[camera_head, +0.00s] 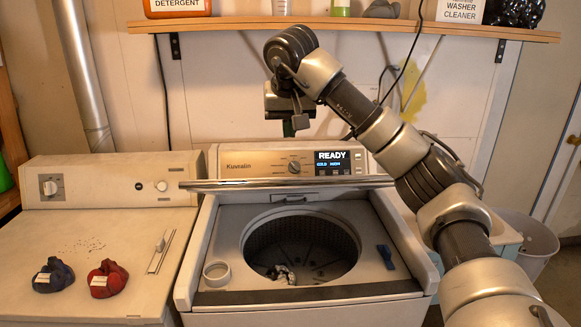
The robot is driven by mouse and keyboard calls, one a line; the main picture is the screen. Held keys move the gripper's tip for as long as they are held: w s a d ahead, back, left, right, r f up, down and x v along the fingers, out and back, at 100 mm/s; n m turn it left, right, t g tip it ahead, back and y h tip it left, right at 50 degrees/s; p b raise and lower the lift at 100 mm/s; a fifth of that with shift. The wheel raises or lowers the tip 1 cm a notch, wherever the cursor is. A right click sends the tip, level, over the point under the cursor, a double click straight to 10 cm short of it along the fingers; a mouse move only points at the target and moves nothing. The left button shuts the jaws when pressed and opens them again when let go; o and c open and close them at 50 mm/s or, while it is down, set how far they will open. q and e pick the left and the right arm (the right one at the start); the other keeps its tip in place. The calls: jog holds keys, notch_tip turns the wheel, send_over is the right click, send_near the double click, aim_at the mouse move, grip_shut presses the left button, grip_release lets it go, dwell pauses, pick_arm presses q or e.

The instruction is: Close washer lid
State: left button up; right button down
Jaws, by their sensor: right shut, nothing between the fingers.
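The washer (313,291) stands in the middle with its round drum opening (301,247) uncovered. Its lid (250,186) is open and shows as a thin, nearly edge-on bar in front of the control panel (245,163). The panel's display reads READY. My right arm comes in from the right and bends over the washer. My right gripper (289,127) points down above the control panel and the lid, shut and empty. It looks apart from the lid, though the depth between them is hard to judge. My left gripper is out of view.
A white ring (217,273) and a blue item (386,257) lie on the washer top beside the opening. A dryer (90,250) at left holds a blue bundle (53,275) and a red bundle (107,279). A wooden shelf (235,24) with bottles hangs above.

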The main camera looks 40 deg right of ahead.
jog(key=x, duration=0.3)
jog(key=s+p+x, duration=0.1)
jog(key=x, duration=0.2)
jog(key=p+x, duration=0.1)
jog(key=x, duration=0.2)
jog(key=shift+s+a+f, duration=0.35)
jog(key=shift+a+f, duration=0.05)
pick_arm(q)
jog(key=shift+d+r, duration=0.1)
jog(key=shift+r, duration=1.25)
pick_arm(e)
jog(key=shift+s+a+f, duration=0.1)
jog(key=shift+s+f, duration=0.15)
jog(key=shift+f, duration=0.25)
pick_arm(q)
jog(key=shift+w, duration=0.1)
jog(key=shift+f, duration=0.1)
pick_arm(e)
jog(key=shift+f, duration=0.15)
